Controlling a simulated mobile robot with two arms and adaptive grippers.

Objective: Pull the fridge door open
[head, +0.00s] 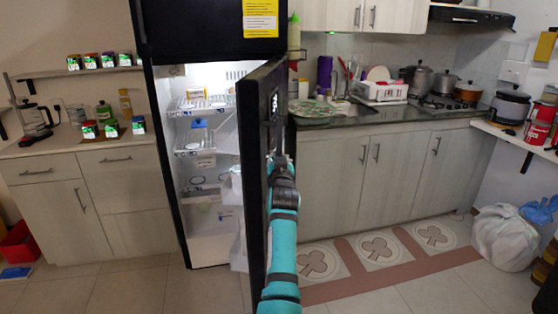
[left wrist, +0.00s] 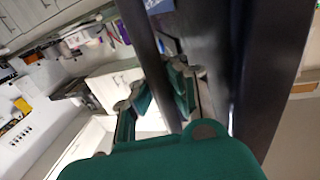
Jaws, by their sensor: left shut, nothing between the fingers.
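The black fridge door (head: 252,200) stands swung open toward me in the head view, seen nearly edge-on. The lit white fridge interior (head: 205,222), with shelves and several items, shows to its left. My left arm reaches up along the right side of the door. My left gripper (head: 281,162) is at the door at about mid-height, and its fingertips are partly hidden. In the left wrist view the gripper (left wrist: 160,92) is close to dark door parts (left wrist: 265,75); it is shut with nothing held. I cannot tell whether it touches the door. My right gripper is not in view.
A grey cabinet (head: 340,195) with a cluttered counter stands right of the door. A wooden cabinet (head: 75,215) with jars stands left of the fridge. A white bag (head: 505,235) sits on the floor at right. The tiled floor (head: 150,290) in front is clear.

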